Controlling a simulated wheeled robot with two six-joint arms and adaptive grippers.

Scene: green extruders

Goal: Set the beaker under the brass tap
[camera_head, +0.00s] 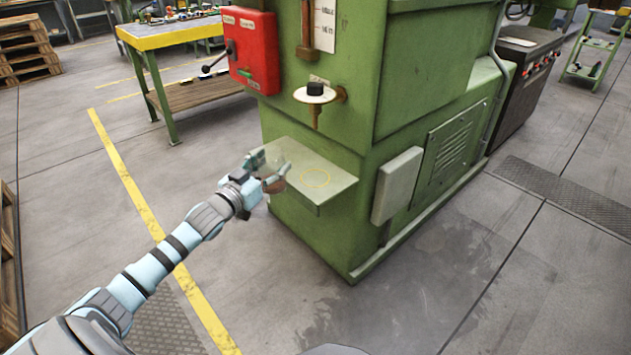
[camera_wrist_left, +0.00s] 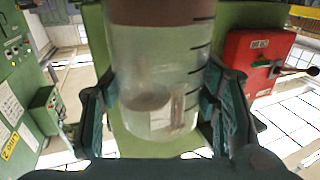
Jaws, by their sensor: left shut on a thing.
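The brass tap (camera_head: 316,114) sticks out of the front of the green machine, with a round white plate and a black knob on top. Below it a green shelf (camera_head: 330,192) carries a yellow ring mark (camera_head: 316,177). My left gripper (camera_head: 268,170) is at the shelf's left end, left of the ring. It is shut on the clear beaker (camera_wrist_left: 160,85), which has dark graduation lines and fills the middle of the left wrist view between the two fingers (camera_wrist_left: 158,112). In the head view the beaker is small and hard to make out. My right gripper is not in view.
A red box (camera_head: 252,50) with a lever is on the machine at upper left, also in the left wrist view (camera_wrist_left: 250,60). A grey box (camera_head: 397,185) juts out right of the shelf. A yellow-topped workbench (camera_head: 170,38) stands behind. The floor at left is open.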

